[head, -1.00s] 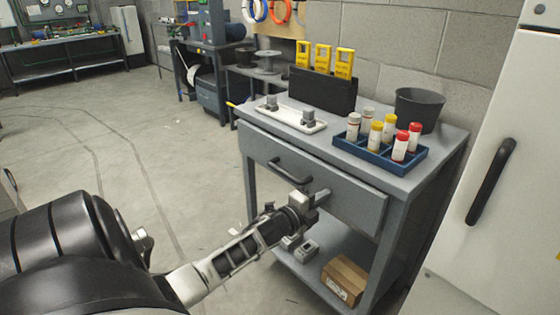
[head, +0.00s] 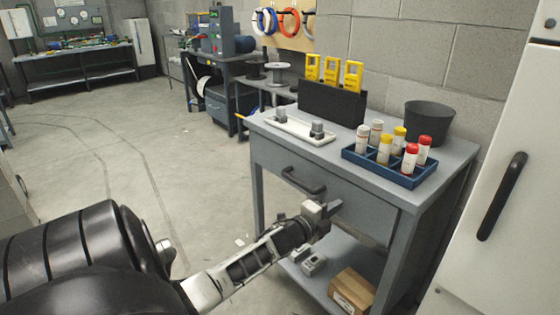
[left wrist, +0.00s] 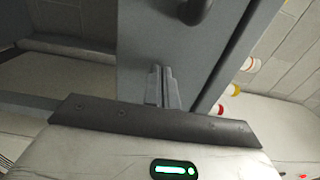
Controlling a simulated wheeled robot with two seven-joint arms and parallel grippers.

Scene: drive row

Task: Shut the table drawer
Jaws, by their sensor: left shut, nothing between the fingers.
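The grey table drawer (head: 355,202) is under the top of the grey table (head: 452,160). Its front looks flush or nearly flush with the table frame. Its dark bar handle (head: 303,182) is left of the middle of the front; the handle also shows at the top of the left wrist view (left wrist: 195,10). My left gripper (head: 328,208) is shut and empty, in front of the drawer front, below and right of the handle. In the left wrist view its fingers (left wrist: 161,75) point at the grey front; I cannot tell whether they touch it. My right gripper is not in view.
On the table stand a blue rack (head: 400,174) of capped bottles, a dark bucket (head: 430,122), a white tray (head: 300,130) and a black holder with yellow tags. A cardboard box (head: 352,290) sits on the lower shelf. A white cabinet (head: 500,120) stands close right. Floor is open left.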

